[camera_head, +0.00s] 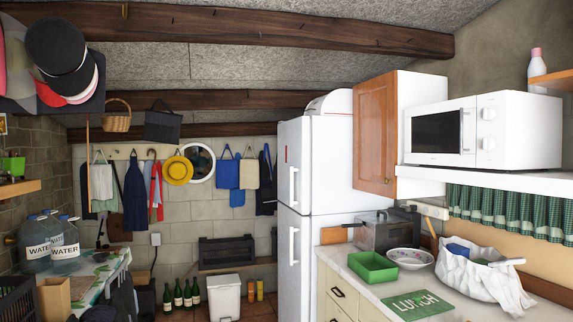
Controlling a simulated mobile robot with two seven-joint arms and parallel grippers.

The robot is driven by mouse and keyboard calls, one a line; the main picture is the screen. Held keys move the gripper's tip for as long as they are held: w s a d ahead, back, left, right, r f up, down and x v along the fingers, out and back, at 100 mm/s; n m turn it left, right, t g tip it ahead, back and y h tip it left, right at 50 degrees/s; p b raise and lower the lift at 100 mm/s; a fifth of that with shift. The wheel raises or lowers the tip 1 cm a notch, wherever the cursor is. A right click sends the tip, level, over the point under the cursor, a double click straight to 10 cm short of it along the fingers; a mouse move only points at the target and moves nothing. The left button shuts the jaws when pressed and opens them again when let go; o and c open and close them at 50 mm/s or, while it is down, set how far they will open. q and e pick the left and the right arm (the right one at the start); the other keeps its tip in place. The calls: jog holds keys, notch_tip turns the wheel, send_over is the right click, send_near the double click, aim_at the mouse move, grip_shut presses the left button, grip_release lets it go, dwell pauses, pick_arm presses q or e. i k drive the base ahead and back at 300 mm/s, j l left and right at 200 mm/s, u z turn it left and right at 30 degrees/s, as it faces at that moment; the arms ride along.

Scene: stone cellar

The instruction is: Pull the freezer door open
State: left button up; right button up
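A tall white fridge-freezer (330,180) stands right of the middle, against the run of counter and cupboards. It has an upper door (294,160) and a lower door (293,260), both of which look shut. Each door has a white vertical handle: the upper handle (294,187) sits near the bottom of its door, the lower handle (293,248) near the top of its door. No label shows which door is the freezer's. The lower part of the unit runs out of the picture. Neither of my grippers is in view.
The counter (345,258) to the right of the fridge holds a green tray (373,267), a bowl (409,258) and a white bag (478,275). A white bin (224,298) and several bottles stand on the floor left of the fridge. A table with water jugs (65,245) is at left.

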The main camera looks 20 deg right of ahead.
aim_at(295, 135)
jog(key=i+l+z, duration=0.1)
jog(key=i+l, duration=0.15)
jog(key=i, duration=0.45)
jog(key=i+l+z, duration=0.1)
jog(key=i, duration=0.6)
jog(key=i+l+z, duration=0.1)
jog(key=i, duration=0.6)
jog(key=l, duration=0.1)
